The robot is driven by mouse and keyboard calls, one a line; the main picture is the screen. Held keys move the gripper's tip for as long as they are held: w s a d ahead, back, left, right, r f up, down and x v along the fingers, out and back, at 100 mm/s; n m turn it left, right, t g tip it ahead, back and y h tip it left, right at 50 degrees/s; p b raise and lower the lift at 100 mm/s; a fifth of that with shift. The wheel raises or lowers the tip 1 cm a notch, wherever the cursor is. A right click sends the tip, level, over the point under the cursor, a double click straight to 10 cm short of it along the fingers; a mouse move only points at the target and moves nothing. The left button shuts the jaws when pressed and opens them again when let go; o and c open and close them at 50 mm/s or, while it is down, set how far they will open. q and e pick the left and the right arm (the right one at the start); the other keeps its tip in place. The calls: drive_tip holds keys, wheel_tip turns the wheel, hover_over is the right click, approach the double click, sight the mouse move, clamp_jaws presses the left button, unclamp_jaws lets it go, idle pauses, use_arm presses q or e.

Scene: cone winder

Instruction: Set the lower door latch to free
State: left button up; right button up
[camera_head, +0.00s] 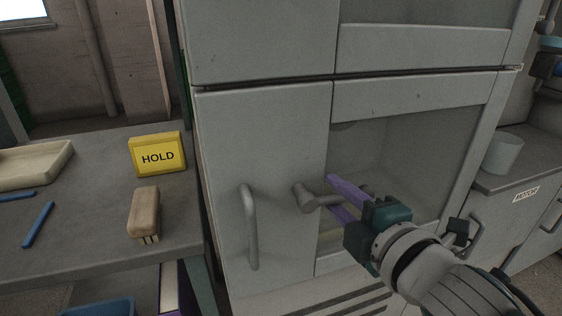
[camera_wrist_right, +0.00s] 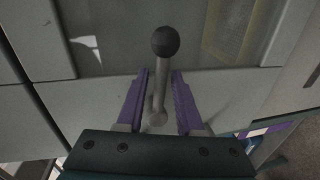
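The lower door latch (camera_head: 322,200) is a grey lever with a thick rounded end, on the front of the grey cabinet's lower door. In the right wrist view the lever (camera_wrist_right: 161,82) ends in a dark ball knob and runs between my fingers. My right gripper (camera_head: 338,194) has purple fingers, one above and one below the lever in the head view. It is open, with gaps showing on both sides of the lever in the wrist view. The fingers partly hide the lever's right part in the head view. My left gripper is not in view.
A vertical bar handle (camera_head: 249,228) stands left of the latch. The lower door has a window (camera_head: 400,150). A side table at left holds a yellow HOLD sign (camera_head: 157,155), a brush-like block (camera_head: 145,212) and a tray (camera_head: 35,164). A cup (camera_head: 502,153) stands on the right counter.

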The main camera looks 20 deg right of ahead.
drive_tip(key=shift+o, duration=0.7)
drive_tip(key=shift+s, duration=0.25)
drive_tip(key=s+r+p, duration=0.1)
drive_tip(key=s+r, duration=0.1)
drive_tip(key=s, duration=0.7)
drive_tip(key=shift+s+d+p, duration=0.15)
drive_tip(key=shift+d+p, duration=0.1)
drive_tip(key=shift+p, duration=0.1)
